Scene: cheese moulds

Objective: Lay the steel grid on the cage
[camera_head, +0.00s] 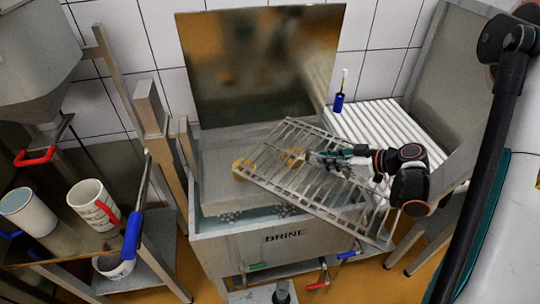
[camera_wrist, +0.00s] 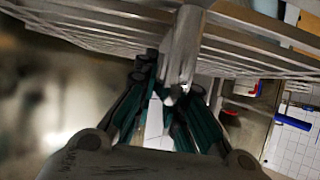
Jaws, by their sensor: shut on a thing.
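The steel grid (camera_head: 310,190) is a flat rectangular rack of bars. It hangs tilted over the right part of the brine tank (camera_head: 240,247), its lower right corner reaching past the tank's front right edge. My gripper (camera_head: 340,157) is shut on a bar near the grid's right-hand middle. In the wrist view, the fingers (camera_wrist: 172,95) close at a thick bar, and the grid (camera_wrist: 100,30) spans the top of the picture. Two yellow round cheeses (camera_head: 243,167) show in the tank, one seen through the grid bars. I cannot clearly make out the cage; the tank and grid largely hide it.
The tank's lid (camera_head: 262,65) stands open behind it. A white ribbed draining board (camera_head: 385,125) with a blue-handled brush (camera_head: 339,100) is at the back right. A cart with white moulds (camera_head: 93,203) stands at the left. Coloured valve handles stick out below the tank front.

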